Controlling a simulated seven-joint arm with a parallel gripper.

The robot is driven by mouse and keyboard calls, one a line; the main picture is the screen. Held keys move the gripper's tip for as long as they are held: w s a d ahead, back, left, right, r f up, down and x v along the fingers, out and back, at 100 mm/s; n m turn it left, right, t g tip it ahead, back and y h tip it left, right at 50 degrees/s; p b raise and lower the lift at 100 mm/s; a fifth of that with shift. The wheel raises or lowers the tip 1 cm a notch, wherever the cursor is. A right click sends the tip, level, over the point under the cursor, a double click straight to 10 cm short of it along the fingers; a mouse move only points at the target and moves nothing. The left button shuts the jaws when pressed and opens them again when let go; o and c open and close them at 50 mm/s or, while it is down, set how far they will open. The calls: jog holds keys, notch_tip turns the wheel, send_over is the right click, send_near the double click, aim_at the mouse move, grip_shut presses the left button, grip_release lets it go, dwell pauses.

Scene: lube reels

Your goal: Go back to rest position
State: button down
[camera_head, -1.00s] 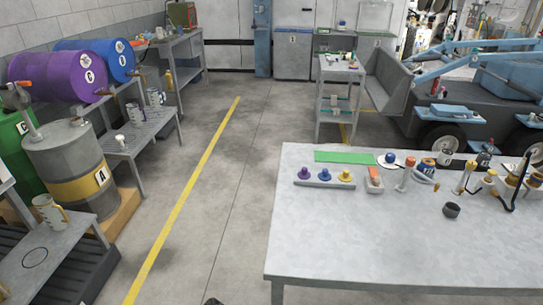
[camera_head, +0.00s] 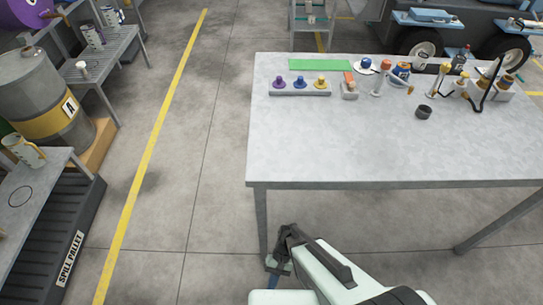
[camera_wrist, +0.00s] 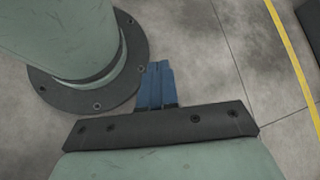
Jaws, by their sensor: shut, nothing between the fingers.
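My gripper (camera_head: 277,268) shows at the bottom of the head view, low in front of the grey workbench (camera_head: 380,150) and beside its near left leg. In the wrist view the blue fingers of my gripper (camera_wrist: 157,85) are together, with nothing between them. They point at the bare concrete floor, close to my own round base flange. Nothing is held.
On the workbench are a green mat (camera_head: 320,65), a rack with purple, blue and yellow knobs (camera_head: 300,88) and a dark cup (camera_head: 423,112). A drum marked A (camera_head: 45,100) and a spill pallet (camera_head: 60,240) stand at the left. Floor between is clear.

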jog(key=d+r+t+h, duration=0.2)
jog(key=d+h, duration=0.1)
jog(key=d, duration=1.4)
jog(key=shift+s+h, duration=0.25)
jog(key=shift+h, duration=0.15)
